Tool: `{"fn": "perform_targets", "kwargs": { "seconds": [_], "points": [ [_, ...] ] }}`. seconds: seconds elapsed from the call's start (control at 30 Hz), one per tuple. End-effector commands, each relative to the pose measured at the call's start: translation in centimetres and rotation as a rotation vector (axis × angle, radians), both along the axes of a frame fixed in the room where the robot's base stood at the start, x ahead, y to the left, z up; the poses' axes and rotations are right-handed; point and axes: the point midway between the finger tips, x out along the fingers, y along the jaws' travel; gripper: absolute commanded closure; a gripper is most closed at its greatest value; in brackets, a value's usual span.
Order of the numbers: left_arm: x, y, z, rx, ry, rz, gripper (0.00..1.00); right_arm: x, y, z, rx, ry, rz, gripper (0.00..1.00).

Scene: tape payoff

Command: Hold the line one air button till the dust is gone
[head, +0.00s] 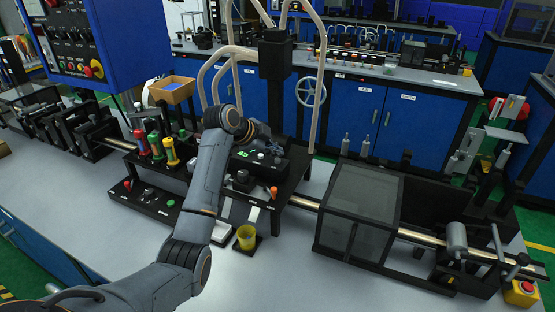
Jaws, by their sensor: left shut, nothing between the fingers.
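My left arm rises from the lower left across the bench, and its dark left gripper (268,141) is over the black control unit (293,172) in the middle. The gripper looks shut and empty, small and partly hidden by my wrist. The unit has a green digital display (244,154), a pale round knob or button below the gripper, and dark and orange knobs. A low black panel (145,199) to the left carries a red button (127,184) and a green button (170,203). I cannot tell which is the line one air button, nor see any dust. My right gripper is out of view.
Red, green and yellow handled tools (155,146) stand left of my forearm. A smoked guard box (361,207) covers the rail at right. A blue control cabinet (85,40) overhangs the upper left.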

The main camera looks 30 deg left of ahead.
Motion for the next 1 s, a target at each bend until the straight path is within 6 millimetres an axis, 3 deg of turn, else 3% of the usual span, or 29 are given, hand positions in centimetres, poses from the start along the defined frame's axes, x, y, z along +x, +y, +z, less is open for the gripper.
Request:
{"fn": "perform_targets", "kwargs": {
  "seconds": [1.0],
  "points": [
    [-0.02, 0.00, -1.02, 0.001, 0.001, 0.000, 1.00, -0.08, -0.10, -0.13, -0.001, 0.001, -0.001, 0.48]
  ]
}}
